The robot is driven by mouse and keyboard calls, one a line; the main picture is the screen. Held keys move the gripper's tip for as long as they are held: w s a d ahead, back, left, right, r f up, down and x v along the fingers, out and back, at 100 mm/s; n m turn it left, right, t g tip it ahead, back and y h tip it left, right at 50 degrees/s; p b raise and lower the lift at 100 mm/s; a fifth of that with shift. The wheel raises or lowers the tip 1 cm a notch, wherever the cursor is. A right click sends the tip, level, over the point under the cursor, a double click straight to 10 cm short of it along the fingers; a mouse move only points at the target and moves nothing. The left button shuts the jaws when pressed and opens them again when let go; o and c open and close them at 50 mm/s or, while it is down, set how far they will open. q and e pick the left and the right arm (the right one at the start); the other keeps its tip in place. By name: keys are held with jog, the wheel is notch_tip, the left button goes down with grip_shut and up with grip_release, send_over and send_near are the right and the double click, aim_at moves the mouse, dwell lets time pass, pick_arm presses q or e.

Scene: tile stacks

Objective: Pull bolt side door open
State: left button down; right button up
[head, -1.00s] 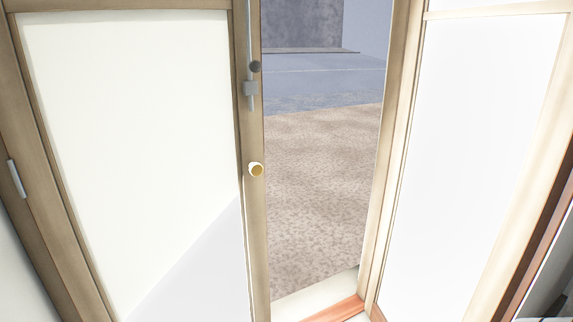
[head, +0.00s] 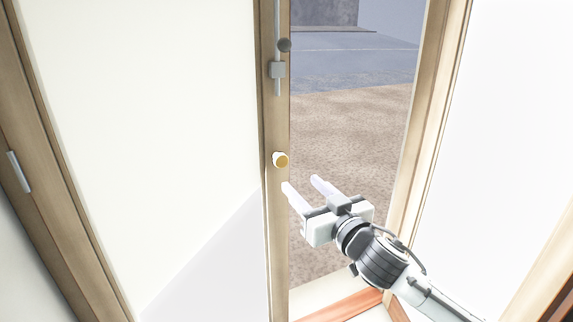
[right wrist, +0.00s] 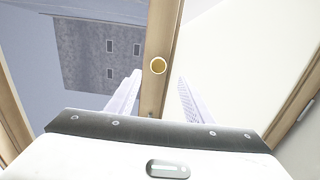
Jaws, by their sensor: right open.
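The bolt side door (head: 190,120) is a pale panel in a wooden frame on the left of the head view. A grey bolt (head: 278,70) with a dark knob runs down the upper part of its edge stile. A round brass-coloured knob (head: 280,159) sits lower on the same stile; in the right wrist view the knob (right wrist: 158,66) shows ahead, between the finger lines. My right gripper (head: 301,184) is open and empty, just below and right of the knob, apart from it. My left gripper is not in view.
The other door panel (head: 500,130) stands at the right, with a gap between the two. Through the gap I see brown ground (head: 345,150). A metal hinge (head: 19,171) is on the left frame. A reddish sill (head: 345,306) lies at the bottom.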

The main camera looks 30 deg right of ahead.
aim_at(282, 161)
jog(key=w, duration=0.7)
jog(key=w+d+r, duration=0.1)
jog(key=w, duration=0.2)
jog(key=shift+w+p, duration=0.2)
jog(key=shift+p, duration=0.15)
jog(key=shift+a, duration=0.1)
grip_shut()
